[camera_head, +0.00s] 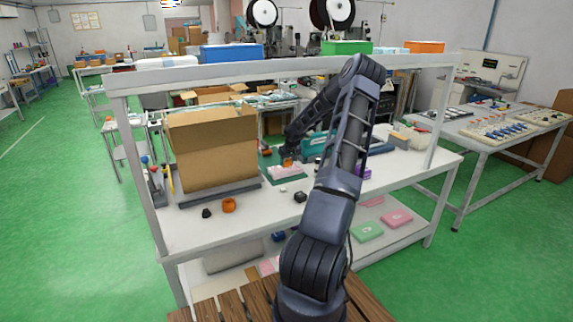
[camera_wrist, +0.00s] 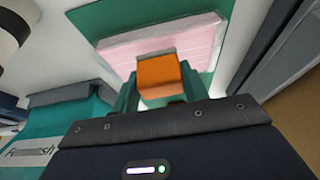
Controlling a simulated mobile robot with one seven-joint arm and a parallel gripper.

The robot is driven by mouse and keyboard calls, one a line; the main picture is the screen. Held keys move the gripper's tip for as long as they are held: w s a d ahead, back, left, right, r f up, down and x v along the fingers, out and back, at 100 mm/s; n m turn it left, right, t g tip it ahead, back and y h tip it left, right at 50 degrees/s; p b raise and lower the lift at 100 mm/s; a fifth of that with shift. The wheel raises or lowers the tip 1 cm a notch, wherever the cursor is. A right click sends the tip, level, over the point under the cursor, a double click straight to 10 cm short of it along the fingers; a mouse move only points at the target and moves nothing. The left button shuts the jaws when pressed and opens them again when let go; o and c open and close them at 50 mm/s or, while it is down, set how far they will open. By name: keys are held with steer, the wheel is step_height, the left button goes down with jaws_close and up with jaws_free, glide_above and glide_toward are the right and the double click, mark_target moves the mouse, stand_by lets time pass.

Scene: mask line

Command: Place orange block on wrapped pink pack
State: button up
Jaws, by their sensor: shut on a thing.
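The orange block (camera_wrist: 157,74) is between the fingers of my gripper (camera_wrist: 160,88) in the wrist view. My gripper is shut on it. The wrapped pink pack (camera_wrist: 198,38) lies flat on a green mat (camera_wrist: 112,14), directly beyond the block in that view. The block overlaps the pack's near part in the picture; I cannot tell whether they touch. In the head view, the orange block (camera_head: 287,162) shows at my gripper's tip, just above the pale pink pack (camera_head: 286,172) on the table.
A large open cardboard box (camera_head: 215,150) stands left on the white table (camera_head: 255,228). An orange ring-like item (camera_head: 229,205) and small black items lie in front. A teal item (camera_head: 314,146) stands right of the mat. Shelf posts rise at the table's ends.

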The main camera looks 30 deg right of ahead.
steer(key=shift+f, duration=0.75)
steer(key=shift+f, duration=0.1)
steer(key=shift+c, duration=0.6)
steer(key=o, duration=1.2)
steer(key=shift+c, duration=0.2)
steer(key=shift+s+r, duration=0.2)
steer(key=shift+r, duration=0.3)
steer(key=v, duration=0.2)
steer(key=shift+s+r, duration=0.2)
steer(key=shift+s, duration=0.05)
steer(key=s, duration=1.1)
steer(key=shift+s+f, duration=0.15)
steer(key=shift+s, duration=0.1)
